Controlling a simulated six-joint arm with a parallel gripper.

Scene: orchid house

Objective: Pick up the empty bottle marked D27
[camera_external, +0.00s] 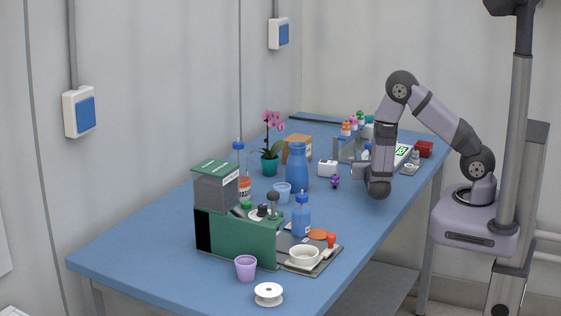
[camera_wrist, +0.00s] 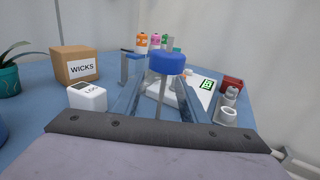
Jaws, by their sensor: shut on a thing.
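A clear bottle with a blue cap (camera_wrist: 167,64) stands upright between the fingers of my gripper (camera_wrist: 162,92) in the wrist view. The gripper is shut on it, and the bottle looks empty. No D27 marking can be read on it from here. In the external view a small blue cap (camera_external: 366,148) shows just behind my wrist, on the right half of the bench. My arm hides most of the bottle and the fingertips there. I cannot tell whether the bottle's base touches the bench.
Behind the bottle is a rack of bottles with orange, pink and green caps (camera_wrist: 141,40). A white scale with a green display (camera_wrist: 207,85) and a red box (camera_wrist: 232,84) are at right. A white box (camera_wrist: 87,97) and a WICKS carton (camera_wrist: 76,64) are at left.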

